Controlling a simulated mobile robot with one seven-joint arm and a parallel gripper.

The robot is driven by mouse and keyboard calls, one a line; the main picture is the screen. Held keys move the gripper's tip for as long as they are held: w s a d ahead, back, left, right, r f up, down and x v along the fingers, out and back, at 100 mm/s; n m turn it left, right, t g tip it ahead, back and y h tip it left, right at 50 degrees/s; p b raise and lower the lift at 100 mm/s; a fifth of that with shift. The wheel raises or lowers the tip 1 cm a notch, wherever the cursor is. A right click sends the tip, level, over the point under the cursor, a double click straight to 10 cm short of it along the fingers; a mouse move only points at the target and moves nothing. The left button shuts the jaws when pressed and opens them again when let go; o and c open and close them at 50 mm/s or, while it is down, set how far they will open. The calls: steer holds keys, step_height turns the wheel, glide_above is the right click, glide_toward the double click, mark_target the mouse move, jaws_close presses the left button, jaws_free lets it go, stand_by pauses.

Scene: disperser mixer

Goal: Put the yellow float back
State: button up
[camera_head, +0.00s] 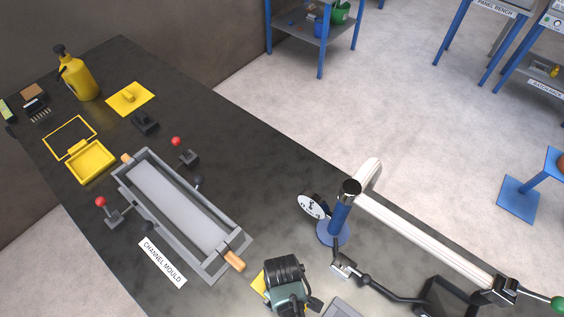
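A flat yellow plate with a raised grip on top, which looks like the yellow float (128,99), lies on the dark bench in the upper left, beside a small black block. An empty yellow outline (69,137) is marked on the bench to its lower left. A shallow yellow tray (91,161) sits just below that outline, by the mould's end. I cannot make out my gripper in this view, so its state is hidden.
The grey channel mould (180,205) with wooden-ended clamps fills the middle of the bench. A yellow bottle (77,74) stands behind the outline. A blue post (337,220) with a long white beam and a black finned unit (285,270) crowd the lower right.

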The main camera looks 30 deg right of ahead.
steer(key=shift+f, duration=0.3)
steer(key=shift+f, duration=0.15)
steer(key=o, duration=1)
step_height(320, 180, up, 12)
steer(key=shift+r, duration=0.15)
